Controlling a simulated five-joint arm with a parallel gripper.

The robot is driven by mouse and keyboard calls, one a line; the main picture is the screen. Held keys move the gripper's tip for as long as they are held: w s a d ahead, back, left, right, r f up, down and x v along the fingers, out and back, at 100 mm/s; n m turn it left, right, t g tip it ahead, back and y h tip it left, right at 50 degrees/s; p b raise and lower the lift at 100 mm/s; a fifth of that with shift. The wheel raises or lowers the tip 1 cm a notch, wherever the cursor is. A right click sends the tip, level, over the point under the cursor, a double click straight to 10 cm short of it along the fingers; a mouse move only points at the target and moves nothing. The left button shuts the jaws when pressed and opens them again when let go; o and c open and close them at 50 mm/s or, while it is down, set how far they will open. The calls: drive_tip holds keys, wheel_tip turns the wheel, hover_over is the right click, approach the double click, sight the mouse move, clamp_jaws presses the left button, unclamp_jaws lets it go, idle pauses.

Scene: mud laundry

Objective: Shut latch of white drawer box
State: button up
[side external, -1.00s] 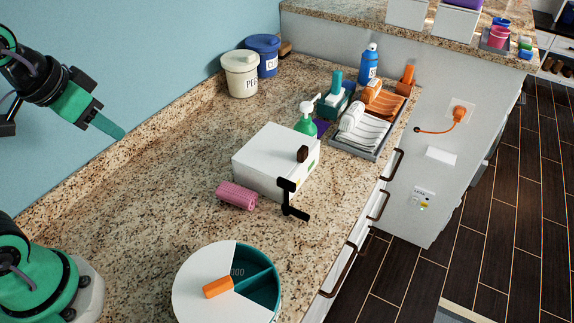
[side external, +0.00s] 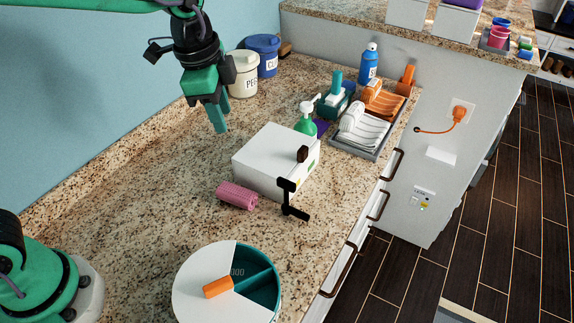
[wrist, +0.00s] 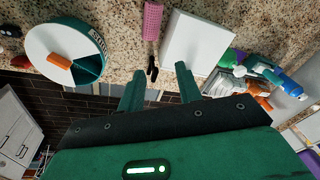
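The white drawer box (side external: 270,158) stands on the granite counter, and it also shows in the wrist view (wrist: 200,42). A dark brown knob (side external: 302,154) is on its front. A black latch-like piece (side external: 287,197) stands at the box's front corner, with an arm sticking out over the counter; whether it touches the box is unclear. In the wrist view a black piece (wrist: 152,68) shows beside the box. My gripper (side external: 221,129) hangs above and left of the box, fingers down. In the wrist view its two fingers (wrist: 160,87) are apart with nothing between them.
A pink ribbed roll (side external: 236,195) lies left of the box. A round white-and-teal container (side external: 190,285) with an orange handle is at the front. Lidded canisters (side external: 241,78) stand by the wall.

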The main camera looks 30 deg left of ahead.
sight(286, 181)
drive_tip(key=w+d+f+m, duration=0.1)
drive_tip(key=d+f+m, duration=0.1)
drive_tip(key=d, duration=0.1)
drive_tip(key=w+d+f+m+g, duration=0.1)
drive_tip(key=d+f+m, duration=0.1)
drive_tip(key=d+f, duration=0.1)
drive_tip(key=w+d+f+m, duration=0.2)
drive_tip(key=d, duration=0.3)
drive_tip(key=shift+f+g+y, duration=0.15)
drive_tip(key=shift+g+y, duration=0.15)
drive_tip(key=shift+f, duration=3.9)
clamp_jaws()
